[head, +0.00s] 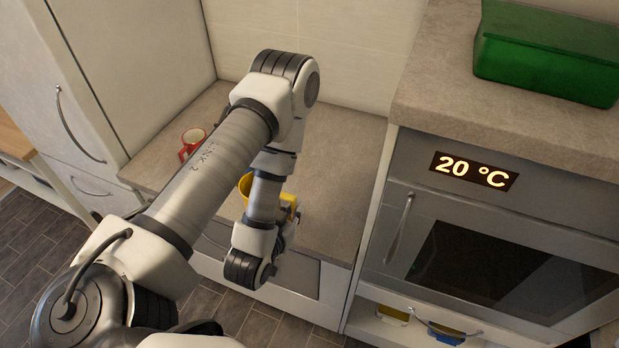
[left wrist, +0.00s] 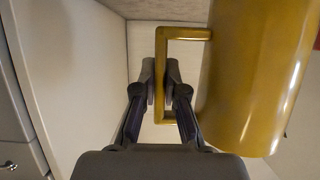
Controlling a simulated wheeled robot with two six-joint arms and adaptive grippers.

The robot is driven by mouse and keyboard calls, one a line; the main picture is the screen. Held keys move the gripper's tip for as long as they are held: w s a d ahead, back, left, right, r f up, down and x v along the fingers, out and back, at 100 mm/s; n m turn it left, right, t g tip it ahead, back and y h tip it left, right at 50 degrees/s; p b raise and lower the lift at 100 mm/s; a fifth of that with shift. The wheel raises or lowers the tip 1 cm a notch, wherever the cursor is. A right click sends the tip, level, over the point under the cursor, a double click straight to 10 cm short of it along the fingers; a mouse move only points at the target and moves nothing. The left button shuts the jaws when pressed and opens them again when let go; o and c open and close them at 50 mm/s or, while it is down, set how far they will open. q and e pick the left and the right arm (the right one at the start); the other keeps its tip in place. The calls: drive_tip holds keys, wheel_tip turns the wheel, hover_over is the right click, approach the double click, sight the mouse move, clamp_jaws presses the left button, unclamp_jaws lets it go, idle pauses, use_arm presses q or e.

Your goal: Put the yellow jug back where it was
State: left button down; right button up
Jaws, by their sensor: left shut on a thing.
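The yellow jug (head: 245,186) is in the head view over the low worktop (head: 330,150), mostly hidden behind my left arm. In the left wrist view the jug (left wrist: 262,75) fills the right side, with its squared handle (left wrist: 187,33) pointing left. My left gripper (left wrist: 160,78) is shut on the upright part of that handle. It also shows in the head view (head: 291,212), at the jug's right side and partly covered by my wrist. I cannot tell whether the jug's base touches the worktop. My right gripper is not in view.
To the right is a taller oven unit (head: 460,222) reading 20 °C, with a green box (head: 548,55) on top. A tall pale cabinet (head: 110,70) stands left. The worktop's right part is clear.

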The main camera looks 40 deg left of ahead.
use_arm(q)
drive_tip(key=w+f+b, duration=0.1)
drive_tip(key=b, duration=0.2)
drive_tip(key=shift+w+a, duration=0.1)
drive_tip(key=shift+a, duration=0.25)
drive_tip(key=w+f+b, duration=0.1)
drive_tip(key=w, duration=0.3)
drive_tip(key=w+f+b, duration=0.1)
drive_tip(key=w, duration=0.4)
drive_tip(key=w+d+f+b, duration=0.1)
drive_tip(key=w, duration=0.4)
drive_tip(key=shift+w+f, duration=0.1)
drive_tip(key=shift+f, duration=0.3)
drive_tip(key=shift+a+f+b, duration=0.1)
drive_tip(key=shift+f+b, duration=0.05)
drive_tip(key=shift+b, duration=0.15)
drive_tip(key=shift+f, duration=0.15)
drive_tip(key=c, duration=1.2)
unclamp_jaws()
drive_tip(key=shift+c, duration=0.2)
